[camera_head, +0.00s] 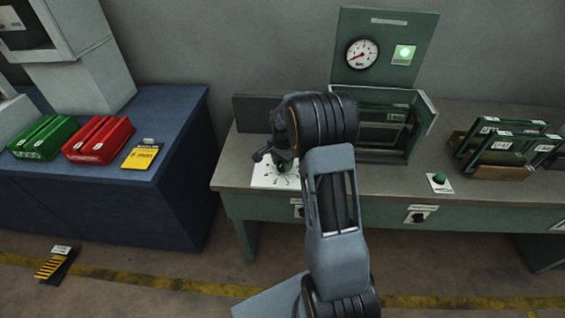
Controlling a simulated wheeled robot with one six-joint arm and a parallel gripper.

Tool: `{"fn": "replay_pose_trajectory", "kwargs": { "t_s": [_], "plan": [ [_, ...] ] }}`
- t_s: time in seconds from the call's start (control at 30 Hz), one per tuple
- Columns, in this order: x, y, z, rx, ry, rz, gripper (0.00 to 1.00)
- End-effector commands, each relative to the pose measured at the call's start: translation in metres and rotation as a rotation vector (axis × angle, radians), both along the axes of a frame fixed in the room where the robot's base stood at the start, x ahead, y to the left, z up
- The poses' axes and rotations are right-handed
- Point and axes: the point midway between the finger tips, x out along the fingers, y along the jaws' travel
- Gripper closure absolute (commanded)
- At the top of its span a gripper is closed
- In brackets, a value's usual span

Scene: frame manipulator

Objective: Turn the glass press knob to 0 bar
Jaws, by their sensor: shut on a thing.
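My gripper (281,158) is at the left part of the green workbench, over a white marked plate (262,180). It is shut on what looks like the dark knob at that plate. The fingers and wrist hide most of the knob, so its angle cannot be told. The round pressure gauge (361,53) is on the upright green panel behind. Its red needle points to the lower left, near the low end of the scale. The numbers are too small to read.
A lit green lamp (404,54) is beside the gauge. An open-fronted green box (428,112) stands below. A green button (439,179) and racked glass plates (505,146) are at right. Black front knobs (418,216) are on the bench edge. A blue cabinet (190,110) is at left.

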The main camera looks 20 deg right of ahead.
Motion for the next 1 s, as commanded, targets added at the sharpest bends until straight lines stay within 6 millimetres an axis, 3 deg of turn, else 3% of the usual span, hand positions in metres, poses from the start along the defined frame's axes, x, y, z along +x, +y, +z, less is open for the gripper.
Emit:
{"fn": "replay_pose_trajectory", "kwargs": {
  "t_s": [0.47, 1.0],
  "plan": [
    [0.0004, -0.0001, -0.0003, -0.001, 0.000, 0.100, 0.80],
    [0.0014, 0.0005, 0.0001, -0.001, -0.002, 0.589, 0.80]
  ]
}}
